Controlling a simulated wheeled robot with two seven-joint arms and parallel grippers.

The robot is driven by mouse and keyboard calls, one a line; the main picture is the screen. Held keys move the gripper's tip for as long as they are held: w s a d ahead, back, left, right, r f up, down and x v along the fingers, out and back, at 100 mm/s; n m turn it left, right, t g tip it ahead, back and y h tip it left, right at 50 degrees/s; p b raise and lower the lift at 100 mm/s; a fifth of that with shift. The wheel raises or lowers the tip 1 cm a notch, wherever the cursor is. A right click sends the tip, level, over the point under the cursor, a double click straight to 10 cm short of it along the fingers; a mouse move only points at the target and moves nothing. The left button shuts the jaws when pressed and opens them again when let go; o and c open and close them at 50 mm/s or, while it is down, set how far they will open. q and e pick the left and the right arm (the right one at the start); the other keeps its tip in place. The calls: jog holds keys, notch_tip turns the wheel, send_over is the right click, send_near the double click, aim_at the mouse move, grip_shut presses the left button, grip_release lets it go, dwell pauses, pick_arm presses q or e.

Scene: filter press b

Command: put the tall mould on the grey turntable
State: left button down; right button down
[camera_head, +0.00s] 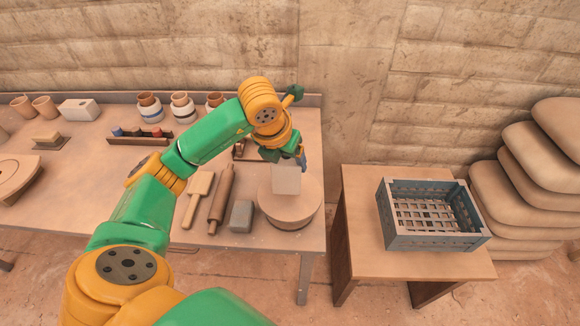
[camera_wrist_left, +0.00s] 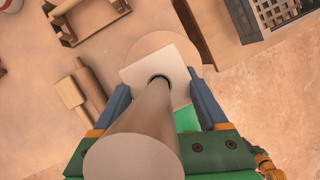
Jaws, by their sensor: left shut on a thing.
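The tall mould (camera_head: 287,181) is a pale block in the head view. In the left wrist view it shows as a square plate (camera_wrist_left: 180,62) with a long pale post (camera_wrist_left: 150,110) rising toward the camera. My left gripper (camera_head: 298,160) is shut on the post, its blue fingers on either side in the left wrist view (camera_wrist_left: 160,92). The mould is over the round turntable (camera_head: 290,212), which looks tan-grey; its disc (camera_wrist_left: 195,45) shows behind the plate. I cannot tell whether the mould touches it. My right gripper is not in view.
A grey block (camera_head: 241,216), a rolling pin (camera_head: 221,192) and a wooden paddle (camera_head: 197,193) lie left of the turntable. Another round disc (camera_head: 14,174) is at far left. Several jars stand along the wall. A blue-grey crate (camera_head: 432,242) sits on the right table.

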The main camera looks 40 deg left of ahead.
pick_arm(q)
jog(key=x, duration=0.1)
jog(key=p+x, duration=0.1)
jog(key=x, duration=0.1)
jog(key=shift+s+d+f, duration=0.1)
jog(key=shift+f, duration=0.75)
grip_release()
jog(key=shift+s+r, duration=0.1)
jog(key=shift+r, duration=0.4)
jog(key=v, duration=1.1)
jog(key=shift+s+p, duration=0.15)
jog(key=shift+p, duration=0.2)
jog(key=shift+d, duration=0.1)
